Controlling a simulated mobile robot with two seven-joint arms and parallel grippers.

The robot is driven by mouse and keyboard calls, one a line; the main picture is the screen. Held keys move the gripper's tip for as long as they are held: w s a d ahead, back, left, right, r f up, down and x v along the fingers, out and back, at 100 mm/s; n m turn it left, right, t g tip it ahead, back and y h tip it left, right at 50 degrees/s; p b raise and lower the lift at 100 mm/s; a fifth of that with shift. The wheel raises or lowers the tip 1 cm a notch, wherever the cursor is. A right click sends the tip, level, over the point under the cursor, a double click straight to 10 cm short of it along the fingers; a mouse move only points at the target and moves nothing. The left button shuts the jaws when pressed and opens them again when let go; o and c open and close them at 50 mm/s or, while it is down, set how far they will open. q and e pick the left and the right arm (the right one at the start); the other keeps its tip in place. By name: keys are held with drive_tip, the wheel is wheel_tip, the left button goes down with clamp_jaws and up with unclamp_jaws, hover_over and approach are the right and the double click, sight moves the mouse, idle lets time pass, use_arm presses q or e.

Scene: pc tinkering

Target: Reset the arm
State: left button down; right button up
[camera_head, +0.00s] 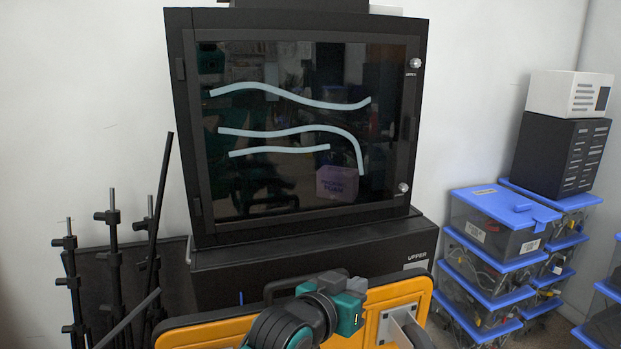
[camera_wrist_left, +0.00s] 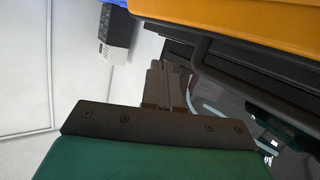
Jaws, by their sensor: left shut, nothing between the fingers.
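My left arm (camera_head: 300,318), grey and teal, shows at the bottom centre of the head view, in front of an orange panel. Its fingertips cannot be made out there. In the left wrist view, my left gripper (camera_wrist_left: 165,68) has its dark fingers together, with nothing between them. Part of the orange panel (camera_wrist_left: 245,25) fills the upper right of that view, with a dark handle bar (camera_wrist_left: 225,82) beside the fingers. My right gripper is in neither view.
A black cabinet with a glass door (camera_head: 290,180) stands ahead, above a dark base (camera_head: 320,262). Blue-lidded bins (camera_head: 495,215) are stacked at right, with a black box (camera_head: 562,155) and a white box (camera_head: 570,93) behind. Black stands (camera_head: 113,255) are at left.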

use_arm(q)
drive_tip(key=s+a+f+n+g+y, duration=0.3)
drive_tip(key=s+a+f+g+y, duration=0.15)
drive_tip(key=s+a+f, duration=0.95)
drive_tip(key=s+a+f+n+g+y, duration=0.15)
drive_tip(key=s+a+g+y, duration=0.25)
drive_tip(key=s+a, duration=1.1)
drive_tip(key=w+d+f+m+t+h+p, duration=0.1)
drive_tip(key=w+d+f+t+p, duration=0.1)
drive_tip(key=w+f+t, duration=0.4)
drive_tip(key=shift+d+f+t+p, duration=0.3)
drive_tip(key=shift+d+f+t, duration=0.4)
drive_tip(key=shift+d, duration=0.2)
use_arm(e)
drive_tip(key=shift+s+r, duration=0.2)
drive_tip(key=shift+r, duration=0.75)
use_arm(q)
drive_tip(key=shift+r+h, duration=0.1)
drive_tip(key=shift+h, duration=0.15)
